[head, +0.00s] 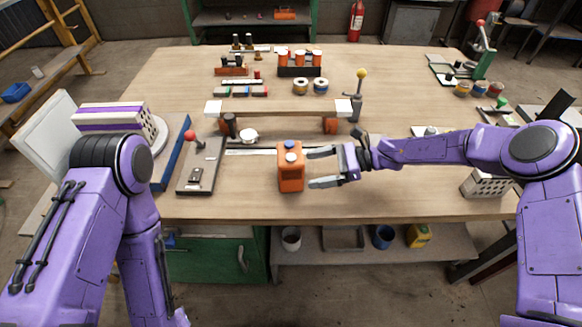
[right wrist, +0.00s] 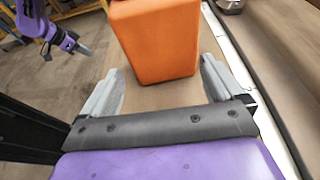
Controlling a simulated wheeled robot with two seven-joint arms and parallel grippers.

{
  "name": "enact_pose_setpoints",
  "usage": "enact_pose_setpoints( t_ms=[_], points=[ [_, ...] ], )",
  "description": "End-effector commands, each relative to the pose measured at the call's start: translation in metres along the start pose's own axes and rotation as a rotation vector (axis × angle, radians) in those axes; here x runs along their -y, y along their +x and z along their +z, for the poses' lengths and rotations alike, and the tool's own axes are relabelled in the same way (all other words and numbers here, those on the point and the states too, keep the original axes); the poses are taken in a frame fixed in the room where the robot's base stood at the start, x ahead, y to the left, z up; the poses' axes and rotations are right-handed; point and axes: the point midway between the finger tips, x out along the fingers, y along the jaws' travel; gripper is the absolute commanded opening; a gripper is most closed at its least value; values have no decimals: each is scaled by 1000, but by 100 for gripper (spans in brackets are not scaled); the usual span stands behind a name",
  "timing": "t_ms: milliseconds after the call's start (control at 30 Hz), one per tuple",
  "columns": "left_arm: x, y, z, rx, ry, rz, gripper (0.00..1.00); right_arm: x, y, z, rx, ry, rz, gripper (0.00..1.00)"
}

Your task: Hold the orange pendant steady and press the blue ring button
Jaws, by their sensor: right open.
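The orange pendant (head: 290,179) stands upright on the bench near its front edge. On its top are a round blue button (head: 289,145) and a pale button (head: 291,157). My right gripper (head: 316,168) is open just right of the pendant, its fingers pointing at its side. In the right wrist view the orange pendant (right wrist: 155,42) stands ahead of the two spread fingers; its buttons are out of that view. My left gripper (right wrist: 80,48) shows small at the upper left of the right wrist view, away from the pendant; its opening is unclear.
A grey lever box with a red knob (head: 202,165) stands left of the pendant. A perforated block (head: 486,184) lies at the right. Bare wood (head: 390,195) lies right of the pendant along the front edge.

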Motion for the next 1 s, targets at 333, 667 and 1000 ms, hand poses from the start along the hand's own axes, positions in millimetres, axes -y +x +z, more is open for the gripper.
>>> enact_pose_setpoints(
  t_ms=[333,667,1000],
  points=[
    [-2,23,9,-1,0,0,0,0,54,-4,-1,1,-1,95],
    [-2,25,10,0,0,0,0,0,64,-2,-2,2,-3,95],
    [-2,25,10,-1,0,0,0,0,63,-1,-1,2,-4,14]
  ],
)
